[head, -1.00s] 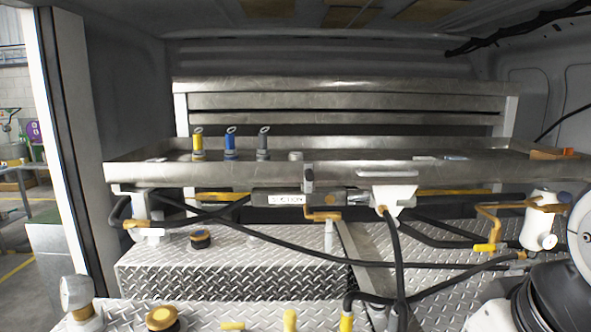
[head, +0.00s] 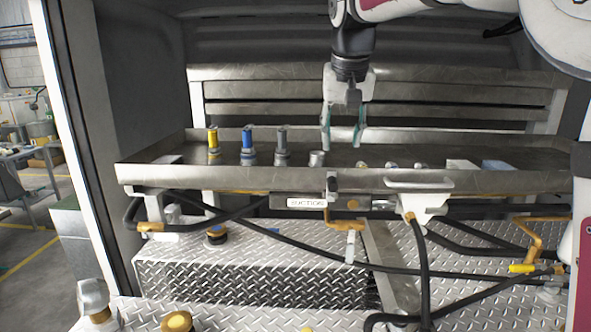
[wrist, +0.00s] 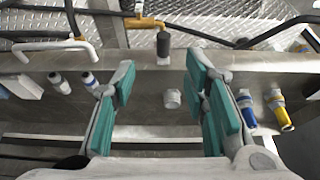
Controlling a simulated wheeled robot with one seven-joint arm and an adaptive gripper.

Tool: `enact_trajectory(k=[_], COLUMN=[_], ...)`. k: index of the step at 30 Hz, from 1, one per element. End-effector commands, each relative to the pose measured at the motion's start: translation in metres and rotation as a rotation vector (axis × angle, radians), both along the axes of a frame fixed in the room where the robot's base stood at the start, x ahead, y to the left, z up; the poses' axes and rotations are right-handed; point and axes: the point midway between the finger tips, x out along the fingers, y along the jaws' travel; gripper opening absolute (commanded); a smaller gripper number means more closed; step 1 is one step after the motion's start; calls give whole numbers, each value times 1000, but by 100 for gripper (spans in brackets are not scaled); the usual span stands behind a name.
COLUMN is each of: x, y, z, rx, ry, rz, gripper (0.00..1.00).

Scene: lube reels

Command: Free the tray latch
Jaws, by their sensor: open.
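The metal tray (head: 230,178) spans the back of the van bay. A small dark upright knob on a bracket (head: 332,184), which looks like the latch, sits at the middle of its front rim. In the wrist view the knob (wrist: 163,43) lies just beyond the fingertips, roughly centred between them. My gripper (head: 343,143) is open and empty, pointing down above the tray, behind the knob. Its teal-padded fingers (wrist: 160,70) stand apart in the wrist view, with a short metal fitting (wrist: 172,98) in the tray between them in the picture.
Yellow (head: 213,143), blue (head: 248,144) and grey (head: 282,146) fittings stand in the tray left of my gripper. A white handle (head: 419,184) is on the front rim to the right. Black hoses (head: 300,245) and an orange bracket (head: 345,222) hang below the rim.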

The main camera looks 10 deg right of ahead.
Motion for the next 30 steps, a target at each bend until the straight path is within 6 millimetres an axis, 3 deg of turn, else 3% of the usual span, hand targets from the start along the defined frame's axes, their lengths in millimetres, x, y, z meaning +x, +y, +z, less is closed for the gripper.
enact_trajectory(k=[8, 22, 30], x=[13, 45, 57], y=[0, -6, -9], z=[-13, -94, -121], rx=[-3, -4, -3], ry=[2, 3, 0], rz=[-7, -6, -7], gripper=[41, 41, 41])
